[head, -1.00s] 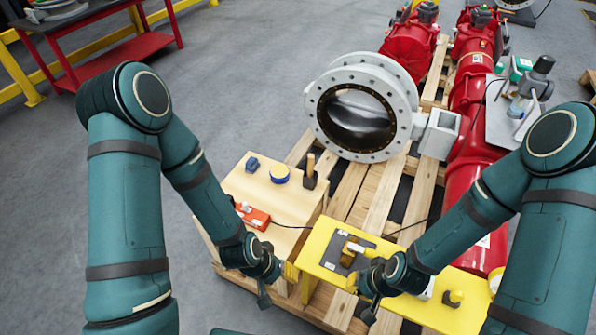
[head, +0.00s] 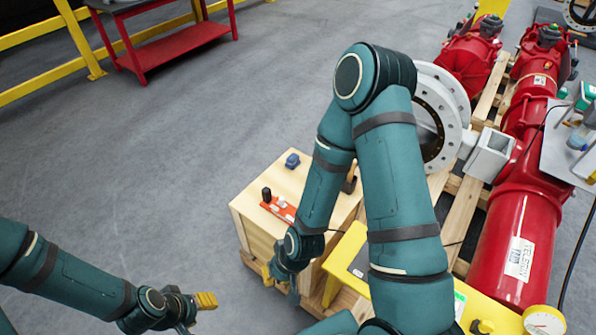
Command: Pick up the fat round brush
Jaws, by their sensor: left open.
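A dark, upright item with a wooden handle (head: 350,178) stands at the right side of the wooden box top. It may be the fat round brush, but my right arm partly hides it and I cannot tell. My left gripper (head: 205,301) is open at the lower left, over bare floor, well apart from the box. My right gripper (head: 270,277) hangs at the front of the wooden box. Only part of its yellow fingers shows, so its opening cannot be judged.
The wooden box (head: 262,192) holds a blue item (head: 292,160) and a red item (head: 280,209) with a black knob. A yellow stand (head: 345,250) is partly behind my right arm. Red pipework (head: 500,240) and a grey flange (head: 450,110) lie right.

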